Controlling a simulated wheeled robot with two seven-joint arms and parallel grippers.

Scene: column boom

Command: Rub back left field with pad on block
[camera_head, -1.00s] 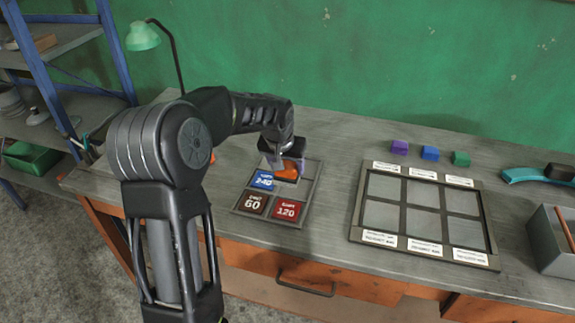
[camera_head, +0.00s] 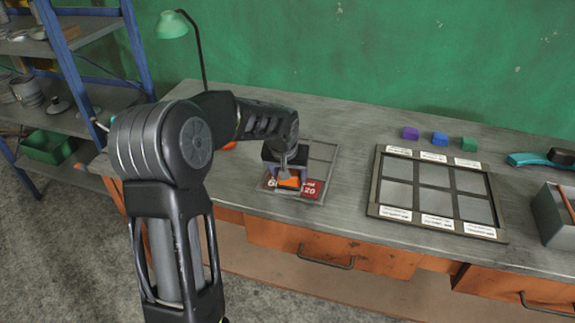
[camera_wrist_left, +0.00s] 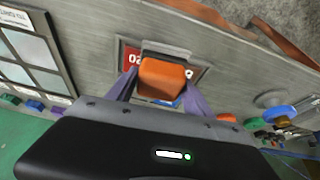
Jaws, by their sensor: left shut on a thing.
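My left gripper (camera_head: 289,174) is shut on an orange block (camera_head: 290,183), which also shows between the fingers in the left wrist view (camera_wrist_left: 163,78). The block is over the front part of a grey pad tray (camera_head: 324,168). A red pad marked 120 (camera_head: 313,189) shows beside it; the brown pad marked 60 is mostly hidden. A blue sliver (camera_wrist_left: 176,102) shows past the block. I cannot tell whether the block touches a pad or carries one. The back left field (camera_head: 399,167) is a plain grey square in the framed panel (camera_head: 371,196) to the right. My right gripper is not in view.
Purple (camera_head: 410,133), blue (camera_head: 439,139) and green (camera_head: 469,144) cubes stand behind the panel. A grey bin (camera_head: 556,222) and a teal tool (camera_head: 527,159) are at the right. A green lamp (camera_head: 173,25) stands at the back left. Bare bench separates tray and panel.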

